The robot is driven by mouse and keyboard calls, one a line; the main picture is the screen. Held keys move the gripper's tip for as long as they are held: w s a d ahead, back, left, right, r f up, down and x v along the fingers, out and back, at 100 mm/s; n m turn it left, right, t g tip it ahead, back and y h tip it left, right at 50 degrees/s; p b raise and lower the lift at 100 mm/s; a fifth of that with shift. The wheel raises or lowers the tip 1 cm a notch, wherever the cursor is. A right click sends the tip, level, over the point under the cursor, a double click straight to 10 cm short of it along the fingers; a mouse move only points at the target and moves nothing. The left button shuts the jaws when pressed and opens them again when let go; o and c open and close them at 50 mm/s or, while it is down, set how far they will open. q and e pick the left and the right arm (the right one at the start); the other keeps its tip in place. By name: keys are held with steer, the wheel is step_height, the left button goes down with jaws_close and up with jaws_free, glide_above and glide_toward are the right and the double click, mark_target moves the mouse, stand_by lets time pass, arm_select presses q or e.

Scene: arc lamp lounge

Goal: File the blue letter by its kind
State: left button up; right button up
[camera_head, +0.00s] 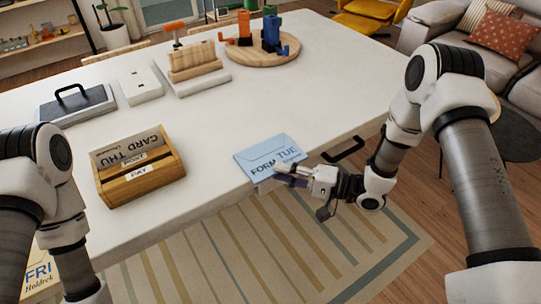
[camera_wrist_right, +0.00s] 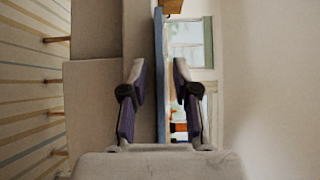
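The blue letter (camera_head: 268,155), marked FORM and TUE, lies at the near right edge of the white table, its near side at the edge. My right gripper (camera_head: 284,173) is at that near side. In the right wrist view the letter (camera_wrist_right: 159,70) shows edge-on between the two open fingers (camera_wrist_right: 159,85), with gaps on both sides. A wooden sorter (camera_head: 140,180) stands to the left with small front labels; one seems to read PAY. A card marked CARD THU (camera_head: 128,147) stands in its back slot. My left arm enters at left; its gripper is out of view.
A yellowish FRI piece (camera_head: 40,272) shows at the bottom left. A dark tray with a handle (camera_head: 76,104), a white block (camera_head: 140,86), a wooden rack (camera_head: 195,62) and a round board (camera_head: 262,52) with orange and blue figures stand farther back. The table middle is clear.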

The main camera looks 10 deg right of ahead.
jaws_close()
steer(key=shift+r, duration=0.1)
steer(key=s+a+r, duration=0.1)
steer(key=s+r, duration=0.1)
steer(key=s, duration=0.6)
steer(key=s+a+r+p, duration=0.1)
steer(key=s+a+r, duration=0.1)
steer(key=s, duration=0.5)
steer(key=shift+s+r, duration=0.4)
steer(key=shift+d, duration=0.1)
